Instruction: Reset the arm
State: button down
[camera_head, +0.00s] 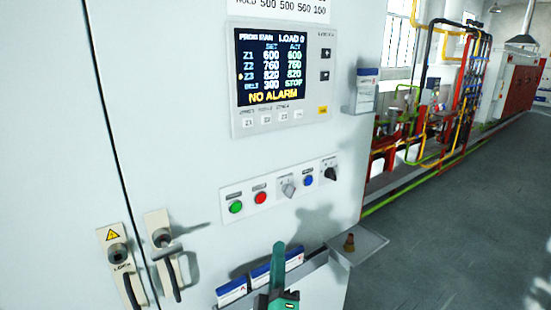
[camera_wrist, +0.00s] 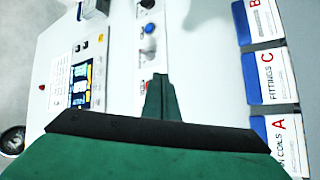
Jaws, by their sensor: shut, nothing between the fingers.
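My gripper (camera_head: 280,248) shows at the bottom of the head view as a teal shape in front of the cabinet's lower ledge. In the wrist view its fingers (camera_wrist: 162,82) are together with nothing between them, pointing toward the pale cabinet front (camera_head: 165,110). The fingers appear apart from the button strip (camera_head: 285,190); the exact gap to the cabinet cannot be told. The rest of my arm is mostly out of the head view.
A display panel (camera_head: 272,75) reads NO ALARM above the buttons. Labelled boxes A (camera_wrist: 282,140), C (camera_wrist: 272,75) and B (camera_wrist: 260,20) stand close beside my gripper. A small shelf (camera_head: 362,245) holds a brownish part (camera_head: 349,242). Floor at right (camera_head: 450,220) is open.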

jog(key=s+f+m+g+y, duration=0.1)
jog(key=s+f+m+g, duration=0.35)
jog(key=s+f, duration=1.7)
jog(key=s+f+m+g, duration=0.1)
jog(key=s+f+m, duration=0.2)
jog(key=s, duration=0.7)
jog(key=s+f+m+g, duration=0.1)
jog(key=s+f+m, duration=0.2)
jog(key=s, duration=0.8)
jog(key=shift+s+m, duration=0.2)
jog(key=shift+m, duration=0.65)
jog(key=shift+f, duration=0.1)
